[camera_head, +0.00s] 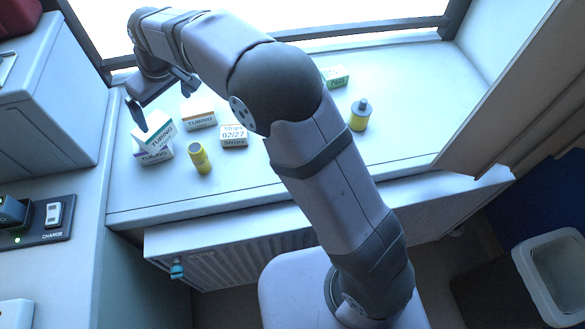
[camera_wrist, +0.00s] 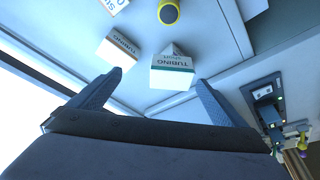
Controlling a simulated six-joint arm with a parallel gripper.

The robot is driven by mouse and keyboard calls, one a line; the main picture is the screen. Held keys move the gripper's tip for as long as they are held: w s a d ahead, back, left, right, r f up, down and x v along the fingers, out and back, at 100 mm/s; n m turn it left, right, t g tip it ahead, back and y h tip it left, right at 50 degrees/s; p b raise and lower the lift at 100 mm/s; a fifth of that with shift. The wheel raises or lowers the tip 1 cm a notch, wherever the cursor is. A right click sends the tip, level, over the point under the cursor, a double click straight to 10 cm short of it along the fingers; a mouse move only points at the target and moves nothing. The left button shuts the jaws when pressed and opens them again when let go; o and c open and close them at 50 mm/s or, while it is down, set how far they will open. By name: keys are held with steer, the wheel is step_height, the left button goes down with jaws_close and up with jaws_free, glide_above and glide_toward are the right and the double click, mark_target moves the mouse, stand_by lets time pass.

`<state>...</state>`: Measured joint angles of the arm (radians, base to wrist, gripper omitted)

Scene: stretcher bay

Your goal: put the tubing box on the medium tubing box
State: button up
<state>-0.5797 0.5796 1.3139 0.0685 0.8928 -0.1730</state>
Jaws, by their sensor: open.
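A white tubing box with a teal band (camera_head: 153,130) rests on another tubing box with a blue band (camera_head: 155,155), turned at an angle to it. In the wrist view the teal-banded box (camera_wrist: 172,74) reads "TUBING" with smaller print like "short", and mostly hides the lower box. I cannot read a size on the lower box. A third tubing box, orange-brown banded (camera_head: 199,117), stands apart to the right; it also shows in the wrist view (camera_wrist: 119,46). My gripper (camera_head: 169,110) is open and empty, behind and above the stack. Its fingers (camera_wrist: 160,77) appear apart from the boxes.
A strips box (camera_head: 234,136) and a yellow cylinder (camera_head: 200,158) stand right of the stack. A green-labelled box (camera_head: 336,77) and a yellow bottle (camera_head: 360,115) stand farther right. A cabinet wall (camera_head: 70,90) borders the counter (camera_head: 410,100) on the left. The counter's right part is clear.

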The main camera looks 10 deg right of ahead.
steer(key=s+d+f+m+h, duration=0.1)
steer(key=s+d, duration=0.2)
steer(key=d, duration=0.4)
steer(key=s+d+f+m+g, duration=0.1)
steer(key=s+d+m, duration=0.15)
steer(key=d, duration=0.45)
steer(key=s+d+f+m+h, duration=0.1)
steer(key=s+d, duration=0.2)
steer(key=d, duration=0.4)
steer(key=s+d+f+m+g, duration=0.1)
steer(key=s+d+f+m, duration=0.1)
steer(key=s+d, duration=0.4)
steer(key=s+d+f+m+g, duration=0.1)
steer(key=s+d+f, duration=0.2)
steer(key=s+d, duration=0.3)
steer(key=s, duration=0.5)
steer(key=shift+f+m+h, duration=0.35)
steer(key=shift+f+h, duration=0.05)
